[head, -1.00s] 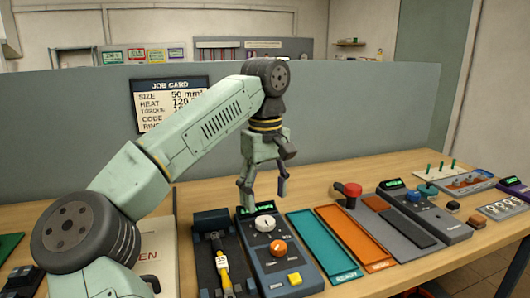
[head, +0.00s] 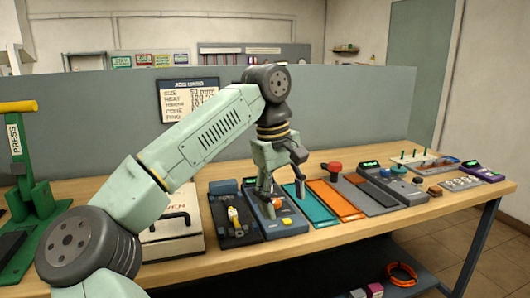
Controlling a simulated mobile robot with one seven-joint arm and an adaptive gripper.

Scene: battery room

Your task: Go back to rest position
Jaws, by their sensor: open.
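My gripper (head: 284,192) is open and empty, with its fingers pointing down. I cannot tell how high the fingertips are above the box. My green arm reaches from the lower left across the picture and hides part of the bench and the divider.
A green press (head: 30,205) stands left. A grey divider (head: 350,110) rises behind. Floor (head: 505,235) shows right.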

